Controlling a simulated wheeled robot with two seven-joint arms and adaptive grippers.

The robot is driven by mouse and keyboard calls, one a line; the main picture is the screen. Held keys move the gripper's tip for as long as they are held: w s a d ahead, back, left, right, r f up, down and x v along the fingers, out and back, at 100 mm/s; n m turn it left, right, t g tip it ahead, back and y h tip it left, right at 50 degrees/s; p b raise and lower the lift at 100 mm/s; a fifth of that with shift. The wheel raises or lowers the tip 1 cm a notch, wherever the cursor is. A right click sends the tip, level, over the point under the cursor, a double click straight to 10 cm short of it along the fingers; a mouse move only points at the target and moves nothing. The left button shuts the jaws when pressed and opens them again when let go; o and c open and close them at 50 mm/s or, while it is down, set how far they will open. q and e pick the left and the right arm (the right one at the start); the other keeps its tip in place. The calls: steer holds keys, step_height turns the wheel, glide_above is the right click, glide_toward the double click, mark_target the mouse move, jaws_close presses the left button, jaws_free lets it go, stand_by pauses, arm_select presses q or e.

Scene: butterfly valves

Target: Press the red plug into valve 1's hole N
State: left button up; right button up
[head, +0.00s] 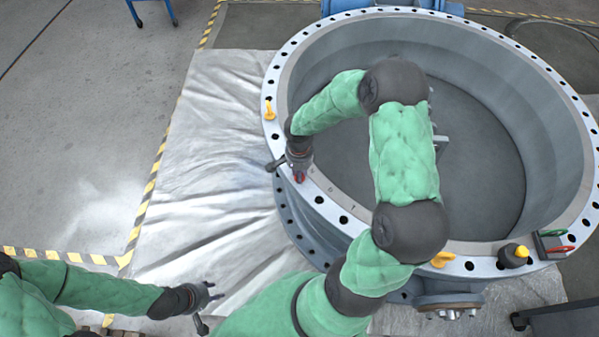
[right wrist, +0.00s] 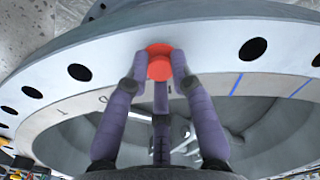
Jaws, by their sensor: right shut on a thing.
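Valve 1 appears to be the large grey ring with a pale drilled flange (head: 327,187), which also fills the right wrist view (right wrist: 210,48). The red plug (right wrist: 159,62) is between the fingers of my right gripper (right wrist: 160,75), at the flange face; it also shows as a small red spot in the head view (head: 299,177). My right gripper (head: 299,170) is shut on it at the flange's left side. I cannot tell whether the plug is inside a hole; the fingers hide the letter there. My left gripper (head: 212,303) is open and empty over the sheet.
A silvery sheet (head: 225,150) lies clear on the left floor.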

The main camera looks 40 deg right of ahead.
steer(key=shift+f, duration=0.35)
steer(key=o, duration=1.4)
steer(key=shift+r, duration=0.1)
steer(key=shift+c, duration=0.2)
steer(key=shift+r+p, duration=1.65)
steer(key=shift+r, duration=1.35)
